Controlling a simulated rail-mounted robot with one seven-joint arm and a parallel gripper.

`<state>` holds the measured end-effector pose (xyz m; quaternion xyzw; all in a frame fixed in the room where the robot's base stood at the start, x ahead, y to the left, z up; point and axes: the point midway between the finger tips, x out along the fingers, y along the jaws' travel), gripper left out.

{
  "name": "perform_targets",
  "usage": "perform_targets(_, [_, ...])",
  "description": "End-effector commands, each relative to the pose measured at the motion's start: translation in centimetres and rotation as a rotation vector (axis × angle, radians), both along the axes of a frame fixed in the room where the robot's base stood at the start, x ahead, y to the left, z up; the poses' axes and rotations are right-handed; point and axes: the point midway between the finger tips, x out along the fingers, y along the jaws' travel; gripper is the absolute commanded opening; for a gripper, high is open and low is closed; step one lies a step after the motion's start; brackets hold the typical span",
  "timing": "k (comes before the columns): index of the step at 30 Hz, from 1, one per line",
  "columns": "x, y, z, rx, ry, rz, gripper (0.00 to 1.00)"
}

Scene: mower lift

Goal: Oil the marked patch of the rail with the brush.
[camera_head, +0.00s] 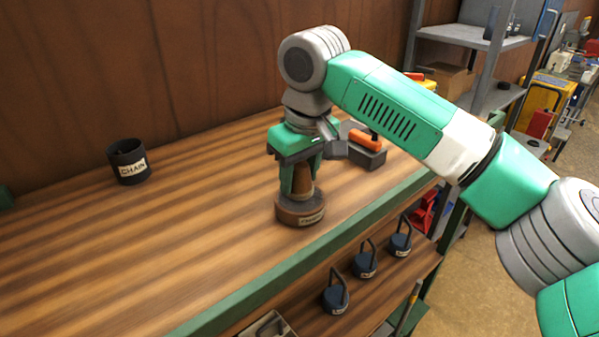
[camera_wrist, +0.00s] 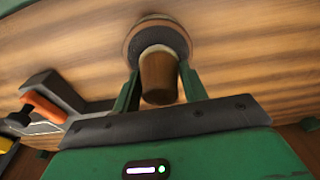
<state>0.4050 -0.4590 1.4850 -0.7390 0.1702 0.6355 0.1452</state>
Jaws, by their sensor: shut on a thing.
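My gripper (camera_head: 303,185) points down over the wooden bench and is shut on a brown wooden handle (camera_wrist: 159,78), seemingly the brush's. The handle stands roughly upright between the two green fingers, which also show in the wrist view (camera_wrist: 160,90). Its lower end meets a round brown pot (camera_head: 290,213) with a dark ring at the top and a small label that I cannot read clearly. Any bristles are hidden. I cannot make out the rail or a marked patch in either view.
A black cup (camera_head: 128,165) labelled CHAIN stands on the bench at left. A dark grey block (camera_head: 368,157) with an orange-handled item (camera_head: 364,139) sits close right of my gripper. Several blue looped items (camera_head: 364,264) stand on a lower shelf. The bench's left middle is clear.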

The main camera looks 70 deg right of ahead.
Motion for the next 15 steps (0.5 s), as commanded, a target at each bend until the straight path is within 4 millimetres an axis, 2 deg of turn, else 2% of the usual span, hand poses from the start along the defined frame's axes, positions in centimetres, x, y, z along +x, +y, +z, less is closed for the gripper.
perform_targets(15, [0.00,0.01,-0.66,0.001,0.000,0.000,0.24])
